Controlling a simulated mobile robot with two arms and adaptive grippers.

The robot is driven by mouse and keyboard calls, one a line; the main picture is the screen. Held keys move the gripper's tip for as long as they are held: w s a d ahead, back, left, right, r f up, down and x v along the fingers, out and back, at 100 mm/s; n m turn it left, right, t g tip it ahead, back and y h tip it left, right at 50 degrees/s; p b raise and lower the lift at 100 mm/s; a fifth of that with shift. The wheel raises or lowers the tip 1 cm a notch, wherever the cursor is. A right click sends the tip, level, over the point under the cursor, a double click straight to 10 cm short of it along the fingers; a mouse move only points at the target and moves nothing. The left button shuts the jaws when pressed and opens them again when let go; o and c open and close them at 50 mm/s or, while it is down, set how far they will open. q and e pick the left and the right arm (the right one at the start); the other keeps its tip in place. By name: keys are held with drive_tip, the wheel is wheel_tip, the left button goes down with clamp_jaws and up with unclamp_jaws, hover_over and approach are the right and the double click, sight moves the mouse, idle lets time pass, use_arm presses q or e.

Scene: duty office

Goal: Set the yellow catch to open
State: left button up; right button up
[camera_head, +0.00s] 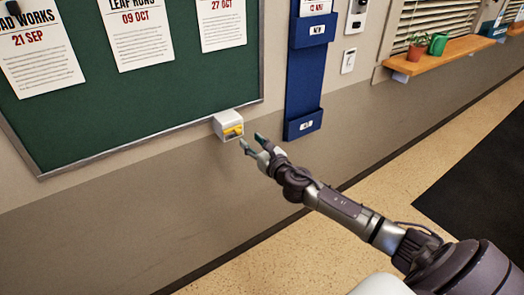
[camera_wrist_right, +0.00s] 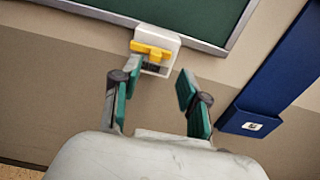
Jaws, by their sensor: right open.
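The yellow catch (camera_head: 233,130) is on a small white box (camera_head: 226,119) fixed to the wall at the lower edge of the green board. In the right wrist view the yellow catch (camera_wrist_right: 151,50) lies across the face of the white box (camera_wrist_right: 170,41), with a dark label strip below it. I cannot read the label. My right gripper (camera_head: 252,142) is open and empty, just right of and below the box. In the right wrist view its two green-padded fingers (camera_wrist_right: 158,88) are spread apart, short of the catch. The left finger slightly overlaps the box's lower left corner. My left gripper is not in view.
The green notice board (camera_head: 160,95) with pinned papers hangs above. A blue wall pocket rack (camera_head: 303,85) is close on the right. A wall switch (camera_head: 348,61) and a wooden shelf (camera_head: 455,54) with pots are farther right. The wall below the box is clear.

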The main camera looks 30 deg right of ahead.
drive_tip(key=s, duration=0.6)
idle(0.3)
drive_tip(key=s+d+f+m+g+h, duration=0.1)
drive_tip(key=s+d+f+m+g, duration=0.3)
drive_tip(key=f, duration=0.7)
drive_tip(key=s+f+m+g+h, duration=0.1)
drive_tip(key=s+f+m, duration=0.1)
drive_tip(key=f+m, duration=0.75)
drive_tip(key=s+a+f+m+g, duration=0.1)
drive_tip(key=s+f+m+g, duration=0.15)
drive_tip(key=s+f, duration=0.45)
drive_tip(key=s+a+f+m+g, duration=0.1)
drive_tip(key=s+f+m+g, duration=0.15)
drive_tip(key=f, duration=0.85)
drive_tip(key=s+a+f+m+g, duration=0.2)
drive_tip(key=s+a+f+m, duration=0.3)
drive_tip(key=s, duration=0.6)
drive_tip(key=s+a+f+m+g+y, duration=0.1)
drive_tip(key=s+a+f+m, duration=0.4)
drive_tip(key=s, duration=0.7)
drive_tip(key=s+a+f+m+g+y, duration=0.1)
drive_tip(key=s+a+f+m+g, duration=0.3)
drive_tip(key=s+f, duration=0.4)
drive_tip(key=s+a+m, duration=0.1)
drive_tip(key=s, duration=0.2)
drive_tip(key=shift+s+a+f, duration=0.15)
drive_tip(key=shift+s+f, duration=0.15)
drive_tip(key=shift+f, duration=0.1)
